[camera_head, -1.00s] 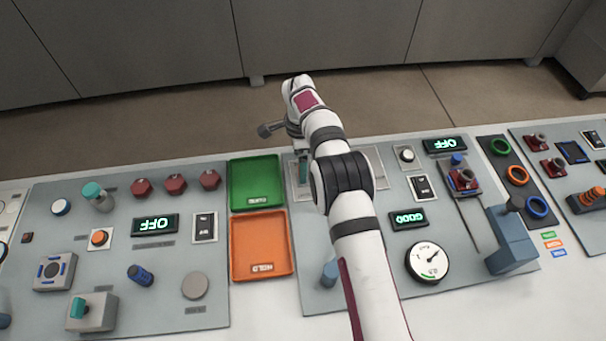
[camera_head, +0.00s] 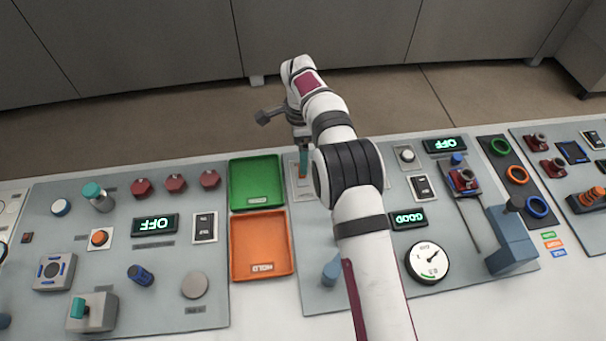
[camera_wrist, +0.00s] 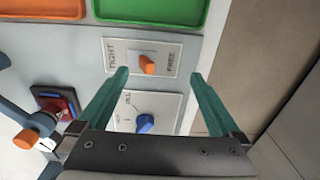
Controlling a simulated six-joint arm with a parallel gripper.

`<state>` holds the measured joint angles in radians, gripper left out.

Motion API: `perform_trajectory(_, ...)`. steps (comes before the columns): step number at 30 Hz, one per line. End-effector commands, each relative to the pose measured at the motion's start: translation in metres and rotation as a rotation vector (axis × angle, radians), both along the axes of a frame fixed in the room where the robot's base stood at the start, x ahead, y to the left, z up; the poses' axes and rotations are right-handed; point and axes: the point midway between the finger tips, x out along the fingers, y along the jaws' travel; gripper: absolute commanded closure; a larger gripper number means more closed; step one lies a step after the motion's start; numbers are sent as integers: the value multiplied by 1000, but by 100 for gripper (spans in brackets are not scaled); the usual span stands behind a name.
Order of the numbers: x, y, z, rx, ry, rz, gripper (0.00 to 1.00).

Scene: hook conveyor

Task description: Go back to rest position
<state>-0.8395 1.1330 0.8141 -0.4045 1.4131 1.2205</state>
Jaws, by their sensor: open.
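My gripper (camera_head: 303,158) hangs over the far edge of the middle panel in the head view, just right of the green tray. In the wrist view my gripper (camera_wrist: 159,75) has its two teal fingers spread apart with nothing held between them. An orange switch (camera_wrist: 147,64) on a plate marked TIGHT and FREE appears between and beyond the fingertips, apart from them. A blue knob (camera_wrist: 145,122) on a second plate shows between the fingers, nearer the gripper body. My forearm hides part of the middle panel in the head view.
A green tray (camera_head: 232,182) and an orange tray (camera_head: 234,245) lie left of my arm. A blue block stand (camera_head: 512,243) and a slotted rail with a red carriage (camera_head: 463,180) stand to the right. Open floor (camera_head: 180,128) lies beyond the console.

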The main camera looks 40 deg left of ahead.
Motion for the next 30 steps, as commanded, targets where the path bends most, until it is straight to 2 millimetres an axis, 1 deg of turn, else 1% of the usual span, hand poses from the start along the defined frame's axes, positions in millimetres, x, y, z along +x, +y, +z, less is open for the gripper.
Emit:
perform_trajectory(3, 0, 0, 15, 1, -1, 0, 0)
perform_trajectory(6, 0, 0, 22, 0, 0, -1, 0)
perform_trajectory(18, 0, 0, 23, -1, 1, 0, 0)
perform_trajectory(20, 3, -6, 30, 1, 1, 2, 0)
perform_trajectory(22, 12, -30, 54, 9, 5, 12, 0)
perform_trajectory(23, 16, -48, 69, 13, 9, 20, 0)
perform_trajectory(24, 20, -77, 92, 20, 14, 35, 0)
perform_trajectory(26, 17, -131, 129, 34, 23, 65, 0)
perform_trajectory(27, 8, -168, 150, 46, 28, 86, 0)
perform_trajectory(29, -16, -223, 176, 64, 30, 119, 0)
perform_trajectory(30, -39, -257, 188, 78, 31, 141, 0)
